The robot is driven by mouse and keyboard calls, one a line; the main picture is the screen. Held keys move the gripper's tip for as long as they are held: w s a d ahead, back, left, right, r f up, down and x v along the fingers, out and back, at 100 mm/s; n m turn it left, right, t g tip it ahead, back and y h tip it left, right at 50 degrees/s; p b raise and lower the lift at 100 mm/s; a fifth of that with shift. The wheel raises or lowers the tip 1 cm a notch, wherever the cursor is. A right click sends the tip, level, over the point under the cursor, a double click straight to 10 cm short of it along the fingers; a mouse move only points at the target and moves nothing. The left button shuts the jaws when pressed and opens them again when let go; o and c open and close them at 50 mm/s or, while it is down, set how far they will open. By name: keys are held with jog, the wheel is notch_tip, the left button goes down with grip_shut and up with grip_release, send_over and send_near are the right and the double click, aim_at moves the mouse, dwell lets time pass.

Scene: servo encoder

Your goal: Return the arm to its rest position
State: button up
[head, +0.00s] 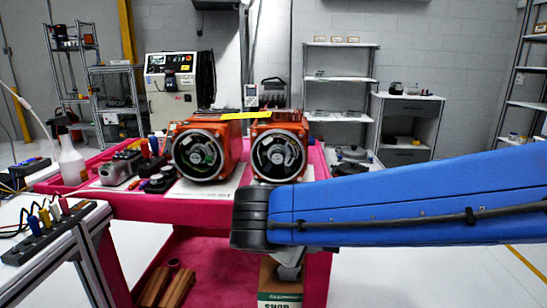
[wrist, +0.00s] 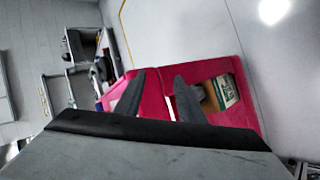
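My blue arm (head: 400,205) reaches in from the right in the head view and ends at a black joint in front of the pink cart. My gripper (wrist: 160,76) shows in the wrist view with its two dark fingers apart and nothing held between them. It is not seen in the head view. Beyond the fingers, the wrist view shows the pink cart (wrist: 153,110) at a tilt, apparently some distance away. The same cart (head: 155,208) stands in the middle of the head view.
A spray bottle (head: 71,158) stands left. A green-and-white box (head: 280,285) is on the lower shelf. Open floor (head: 445,275) lies right.

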jog(key=s+d+f+m+g+y, duration=0.1)
jog(key=s+d+f+m+y, duration=0.2)
jog(key=s+d, duration=0.4)
jog(key=s+d+f+m+g+y, duration=0.2)
jog(key=s+d+f+m, duration=0.4)
jog(key=d, duration=0.5)
jog(key=shift+s+d+f+y, duration=0.15)
jog(key=shift+s+f+y, duration=0.25)
jog(key=shift+s+y, duration=0.35)
